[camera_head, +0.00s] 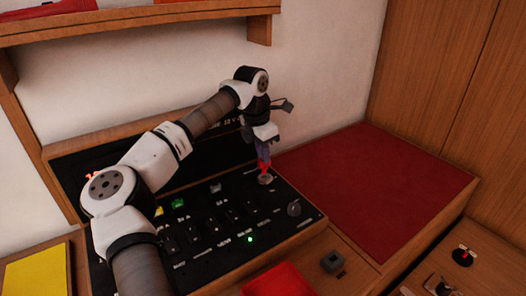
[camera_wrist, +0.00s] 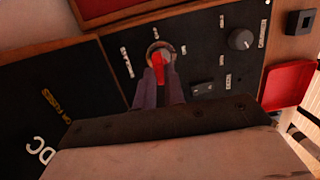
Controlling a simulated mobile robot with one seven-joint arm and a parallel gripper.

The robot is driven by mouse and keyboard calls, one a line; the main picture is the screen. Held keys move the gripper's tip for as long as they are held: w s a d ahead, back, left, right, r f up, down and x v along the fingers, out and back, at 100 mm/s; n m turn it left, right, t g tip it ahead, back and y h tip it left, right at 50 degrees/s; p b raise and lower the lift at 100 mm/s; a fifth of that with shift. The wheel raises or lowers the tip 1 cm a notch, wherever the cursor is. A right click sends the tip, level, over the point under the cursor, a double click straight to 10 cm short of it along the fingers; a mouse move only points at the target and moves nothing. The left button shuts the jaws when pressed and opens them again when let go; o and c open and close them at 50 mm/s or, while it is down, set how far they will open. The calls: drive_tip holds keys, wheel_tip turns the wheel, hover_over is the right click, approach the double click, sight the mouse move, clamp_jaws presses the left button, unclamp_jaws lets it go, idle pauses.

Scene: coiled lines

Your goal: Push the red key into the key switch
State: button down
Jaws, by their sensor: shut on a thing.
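The red key (camera_wrist: 158,66) is held between the fingertips of my gripper (camera_wrist: 160,85) in the wrist view. Its end is over the round metal key switch (camera_wrist: 152,50) on the black panel. In the head view my gripper (camera_head: 263,152) points down, with the red key (camera_head: 263,168) below it and touching or nearly touching the key switch (camera_head: 265,179). I cannot tell how deep the key sits in the switch. My fingers hide part of the key and the near side of the switch.
A black knob (camera_wrist: 241,39) stands right of the switch, and a red tray (camera_wrist: 287,84) lies beyond it. The black panel (camera_head: 270,222) carries several switches and a lit green lamp (camera_head: 250,239). A red mat (camera_head: 380,185) lies to the right, clear.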

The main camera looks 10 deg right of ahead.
sight(263, 166)
drive_tip(key=shift+f+b, duration=0.7)
drive_tip(key=shift+f, duration=0.95)
idle(2.6)
drive_tip(key=c, duration=1.4)
unclamp_jaws()
wheel_tip(263, 166, up, 14)
drive_tip(key=a+b, duration=0.2)
drive_tip(key=shift+s+f, duration=0.15)
drive_tip(key=shift+s, duration=0.1)
